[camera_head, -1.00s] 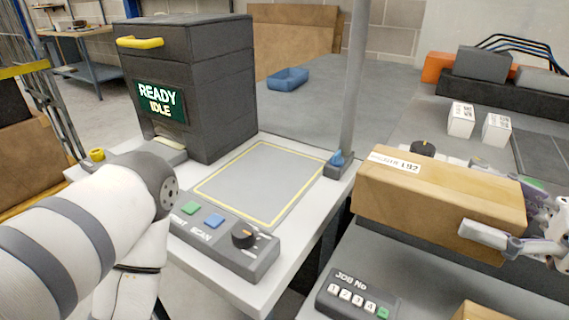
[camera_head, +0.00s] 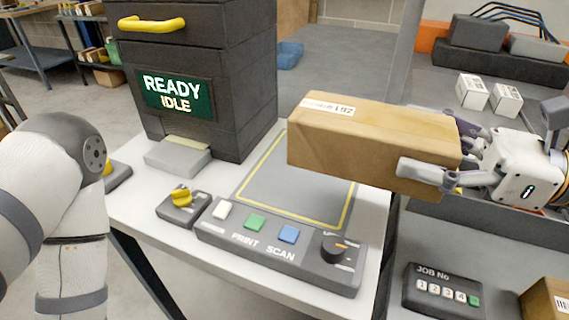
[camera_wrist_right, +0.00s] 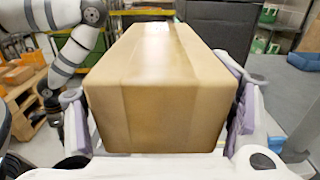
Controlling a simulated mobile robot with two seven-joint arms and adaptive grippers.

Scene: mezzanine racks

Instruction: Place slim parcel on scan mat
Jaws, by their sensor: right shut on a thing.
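The slim parcel (camera_head: 372,140) is a long brown carton with a white label on top, marked L92. My right gripper (camera_head: 447,163) is shut on its right end and holds it up. In the right wrist view the parcel (camera_wrist_right: 160,85) fills the middle, between the two purple-padded fingers (camera_wrist_right: 160,120). The scan mat (camera_head: 262,190) is a grey panel with a yellow outline on the white table. The parcel hangs over the mat's right part and hides its far right portion from the head view. My left arm shows at the left; its gripper is not in view.
A dark printer cabinet (camera_head: 205,85) reading READY IDLE stands behind left of the mat. A control panel (camera_head: 280,246) with buttons and a knob lies along the mat's front. A yellow-knobbed box (camera_head: 182,206) sits beside it. A grey post (camera_head: 398,65) rises behind the parcel.

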